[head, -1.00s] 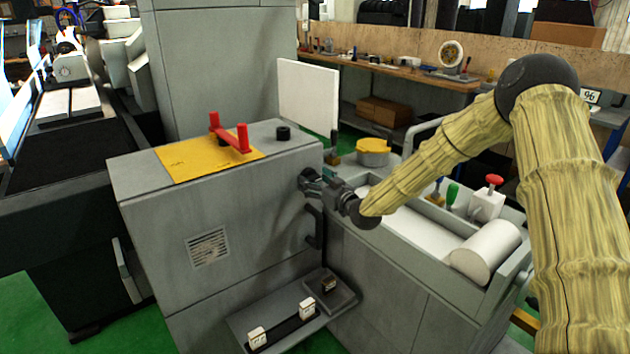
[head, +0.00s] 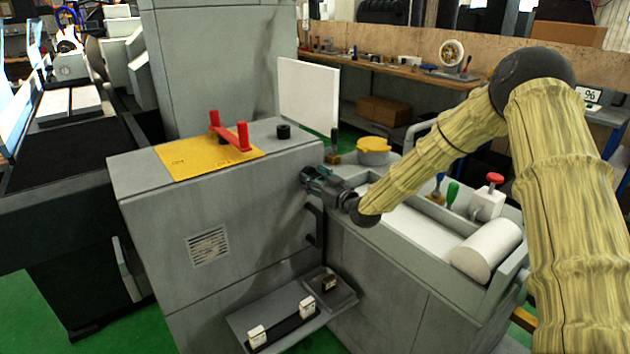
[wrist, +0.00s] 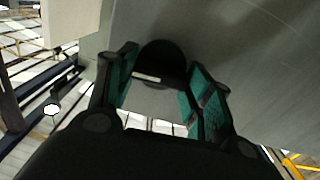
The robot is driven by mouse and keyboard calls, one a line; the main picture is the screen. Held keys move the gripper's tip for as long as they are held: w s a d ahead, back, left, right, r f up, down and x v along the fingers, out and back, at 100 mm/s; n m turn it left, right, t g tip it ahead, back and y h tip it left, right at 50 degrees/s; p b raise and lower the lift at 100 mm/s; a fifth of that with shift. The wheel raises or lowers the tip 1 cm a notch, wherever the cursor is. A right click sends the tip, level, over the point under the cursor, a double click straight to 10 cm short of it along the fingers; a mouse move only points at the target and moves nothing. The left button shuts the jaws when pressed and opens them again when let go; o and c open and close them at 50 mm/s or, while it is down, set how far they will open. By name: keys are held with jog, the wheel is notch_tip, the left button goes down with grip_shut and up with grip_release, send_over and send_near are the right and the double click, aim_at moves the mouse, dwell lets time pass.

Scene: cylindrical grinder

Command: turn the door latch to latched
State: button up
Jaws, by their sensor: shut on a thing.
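The door latch is a dark round knob (wrist: 163,55) with a pale bar mark, set on the grey cabinet face. In the wrist view it sits between the two teal-padded fingers of my gripper (wrist: 160,75), which is shut on it. In the head view my gripper (head: 312,177) reaches the upper right edge of the grey cabinet door (head: 255,225) from the right and hides most of the latch. The door lies flush with the cabinet front. I cannot tell the latch's exact angle.
A dark door handle (head: 315,225) is just below my gripper. A shelf (head: 240,320) with small blocks juts out lower down. A red handle (head: 230,133) lies on a yellow plate (head: 185,160) on the cabinet top. A grey bench (head: 400,265) with a white roller stands at right.

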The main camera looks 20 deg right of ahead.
jog(key=n+b, duration=0.2)
jog(key=n, duration=0.2)
jog(key=shift+a+f, duration=0.1)
jog(key=shift+f+n+b, duration=0.1)
jog(key=shift+n+b, duration=4.8)
jog(key=shift+n, duration=1.7)
jog(key=o, duration=1)
jog(key=shift+o, duration=0.2)
jog(key=shift+s, duration=0.1)
jog(key=v, duration=1.2)
